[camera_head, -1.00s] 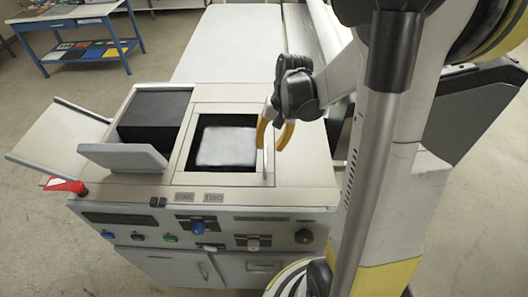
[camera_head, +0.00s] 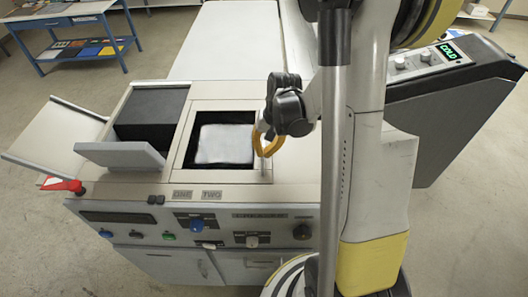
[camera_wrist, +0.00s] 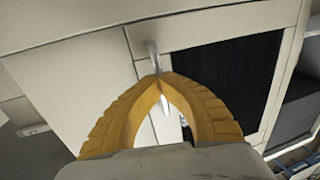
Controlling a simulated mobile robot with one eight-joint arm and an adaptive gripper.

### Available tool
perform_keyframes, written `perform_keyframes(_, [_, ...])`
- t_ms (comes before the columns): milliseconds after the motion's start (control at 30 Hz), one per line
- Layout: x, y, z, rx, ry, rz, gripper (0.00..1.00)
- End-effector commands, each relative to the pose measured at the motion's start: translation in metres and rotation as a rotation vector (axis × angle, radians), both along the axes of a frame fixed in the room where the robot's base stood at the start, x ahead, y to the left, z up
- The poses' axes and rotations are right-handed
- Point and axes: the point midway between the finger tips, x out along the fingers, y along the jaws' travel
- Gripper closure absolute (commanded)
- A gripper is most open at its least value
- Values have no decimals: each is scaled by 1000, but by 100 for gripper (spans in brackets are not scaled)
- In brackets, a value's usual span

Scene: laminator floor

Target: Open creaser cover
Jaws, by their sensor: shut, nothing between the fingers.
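A beige machine (camera_head: 110,192) has a framed dark panel (camera_head: 180,150) with a pale sheet-like patch, above the label TWO. A slim silver handle (camera_wrist: 153,52) stands beside this panel; it also shows in the head view (camera_head: 262,167). I cannot tell for certain which part is the creaser cover. My gripper (camera_head: 264,154) is at the handle by the panel's right side. In the wrist view its yellow fingertips (camera_wrist: 161,76) meet in front of the handle, with nothing held between them. They hide the handle's middle; contact is unclear.
A black block (camera_head: 152,115) and a raised grey flap (camera_head: 120,155) stand left of the panel. A red-handled tray (camera_head: 55,135) juts out left. Control knobs (camera_head: 302,231) line the front. A sloped unit with a COLD display (camera_head: 450,52) is at right.

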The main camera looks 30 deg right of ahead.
Motion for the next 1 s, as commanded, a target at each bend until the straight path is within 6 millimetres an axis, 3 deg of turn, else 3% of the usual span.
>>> perform_keyframes(233, [-2,-2,-1,0,2,0,100])
perform_keyframes(367, [-9,-13,-3,1,3,-3,100])
perform_keyframes(1000, [-100,-147,-4,3,5,-4,100])
